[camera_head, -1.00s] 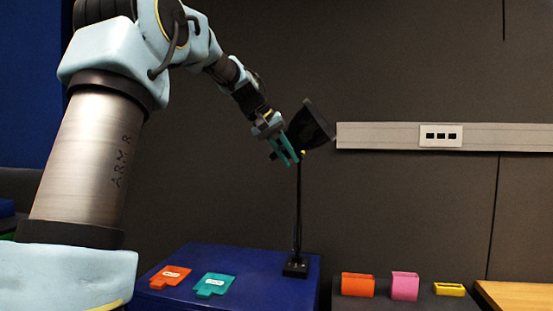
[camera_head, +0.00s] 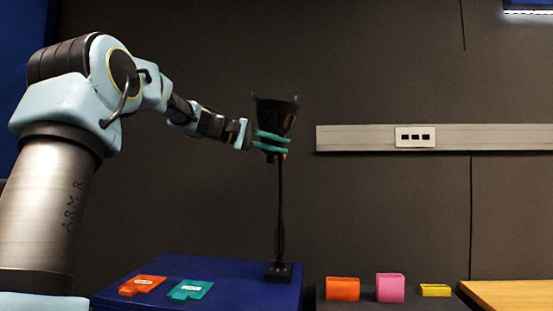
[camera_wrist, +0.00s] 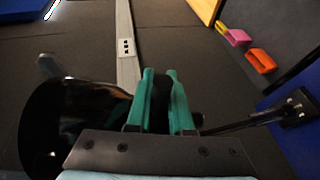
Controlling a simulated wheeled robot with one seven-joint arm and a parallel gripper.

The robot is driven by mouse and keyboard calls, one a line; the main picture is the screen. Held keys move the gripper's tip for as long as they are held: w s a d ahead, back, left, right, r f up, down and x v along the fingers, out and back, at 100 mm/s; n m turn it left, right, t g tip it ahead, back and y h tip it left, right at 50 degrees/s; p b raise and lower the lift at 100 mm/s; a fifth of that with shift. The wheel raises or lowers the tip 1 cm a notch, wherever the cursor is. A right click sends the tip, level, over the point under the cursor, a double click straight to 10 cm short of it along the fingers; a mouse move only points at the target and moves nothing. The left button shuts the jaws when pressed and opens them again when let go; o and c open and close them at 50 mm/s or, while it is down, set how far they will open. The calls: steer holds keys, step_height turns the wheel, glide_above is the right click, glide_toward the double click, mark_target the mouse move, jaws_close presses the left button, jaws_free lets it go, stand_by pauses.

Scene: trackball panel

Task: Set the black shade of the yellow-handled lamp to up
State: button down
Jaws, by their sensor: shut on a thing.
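The lamp has a black shade (camera_head: 275,113) on top of a thin black post (camera_head: 280,210) and a small black base (camera_head: 278,272) on the blue table. The shade's wide end now points up in the head view. My gripper (camera_head: 270,143) reaches in from the left, level, with its teal fingers shut on the lower, narrow part of the lamp head. In the wrist view the shade (camera_wrist: 70,125) lies left of the teal fingers (camera_wrist: 163,100), and the base (camera_wrist: 298,108) is at the right. The yellow handle is hidden by my fingers.
An orange card (camera_head: 142,285) and a teal card (camera_head: 191,289) lie on the blue table (camera_head: 235,290). Orange (camera_head: 342,289), pink (camera_head: 390,288) and yellow (camera_head: 435,290) bins stand to the right. A wall rail with a socket plate (camera_head: 415,137) is behind.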

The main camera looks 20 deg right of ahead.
steer(key=shift+d+f+h+b, duration=0.1)
steer(key=shift+h+b, duration=0.2)
steer(key=shift+b, duration=0.05)
steer(key=shift+s, duration=0.1)
steer(key=c, duration=0.8)
jaws_free()
steer(key=shift+r, duration=0.2)
steer(key=w+a+r+b, duration=0.1)
steer(key=a+b, duration=0.1)
steer(key=a, duration=0.8)
steer(key=shift+a+r, duration=0.3)
steer(key=shift+r, duration=0.05)
steer(key=shift+w, duration=0.1)
steer(key=shift+c, duration=0.3)
